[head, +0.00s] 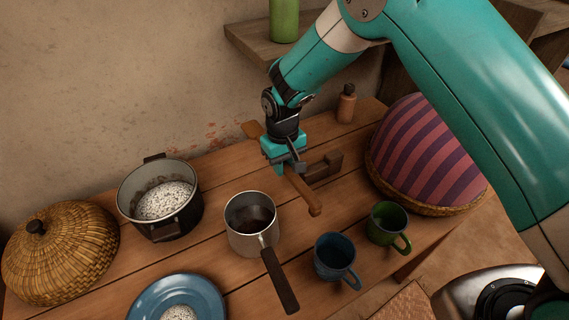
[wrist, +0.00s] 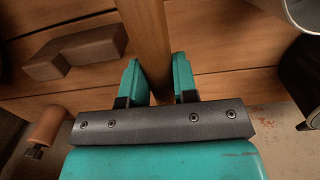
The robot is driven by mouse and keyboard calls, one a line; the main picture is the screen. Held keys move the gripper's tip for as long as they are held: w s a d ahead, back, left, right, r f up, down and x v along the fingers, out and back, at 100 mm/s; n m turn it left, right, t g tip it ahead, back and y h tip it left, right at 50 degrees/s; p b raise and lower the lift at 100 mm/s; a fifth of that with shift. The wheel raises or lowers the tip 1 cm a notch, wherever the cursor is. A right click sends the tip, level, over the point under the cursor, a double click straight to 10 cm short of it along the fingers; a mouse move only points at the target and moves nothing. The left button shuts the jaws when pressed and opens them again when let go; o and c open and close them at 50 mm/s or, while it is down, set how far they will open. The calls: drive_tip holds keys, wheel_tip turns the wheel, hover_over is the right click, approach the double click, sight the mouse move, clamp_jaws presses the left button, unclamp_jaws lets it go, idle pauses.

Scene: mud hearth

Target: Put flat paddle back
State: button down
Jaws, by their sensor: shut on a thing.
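In the wrist view the paddle (wrist: 146,35) passes between the two teal fingers of my gripper (wrist: 156,72). The paddle appears to be above the table, but its height is hard to tell. A notched dark wooden block (head: 326,168) stands on the table just right of the paddle. It shows to the left in the wrist view (wrist: 75,52), apart from the paddle.
A saucepan (head: 240,240) and a dark pot (head: 183,222) stand left of the paddle on the table. Blue (head: 330,265) and green (head: 383,230) mugs stand in front. A striped domed cover (head: 425,150) is at right, a small bottle (head: 346,105) behind. A shelf (head: 250,45) overhangs.

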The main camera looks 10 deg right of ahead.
sight(285, 192)
wheel_tip(285, 192, down, 7)
drive_tip(key=b, duration=0.4)
drive_tip(key=shift+f+b, duration=0.15)
drive_tip(key=shift+b, duration=0.15)
drive_tip(key=c, duration=0.8)
unclamp_jaws()
